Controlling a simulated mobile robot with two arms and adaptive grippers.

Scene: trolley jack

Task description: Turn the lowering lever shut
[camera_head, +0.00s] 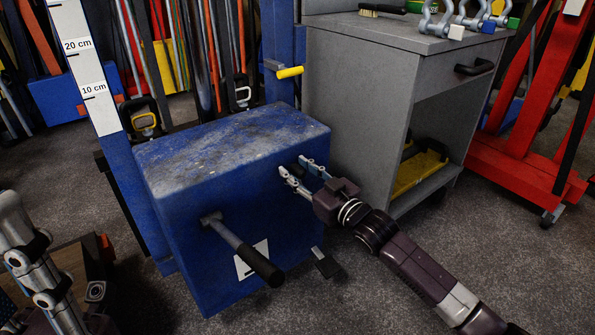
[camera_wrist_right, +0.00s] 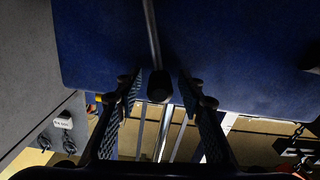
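A worn blue box (camera_head: 220,215) stands on the floor, with a lever with a silver rod and black grip (camera_head: 262,268) sticking out of its front face. My right gripper (camera_head: 299,178) is at the right part of the same face, its two fingers apart. In the right wrist view, a thin rod with a black knob (camera_wrist_right: 159,87) stands against the blue face between my right fingers (camera_wrist_right: 159,95), with gaps on both sides. In the head view this rod is mostly hidden by my gripper. My left gripper's fingers are not seen.
A grey cabinet (camera_head: 350,110) stands close to the right of the box, with a yellow tray (camera_head: 415,172) inside. A blue post with a scale (camera_head: 90,80) rises at the left. A red stand (camera_head: 510,165) is at the far right.

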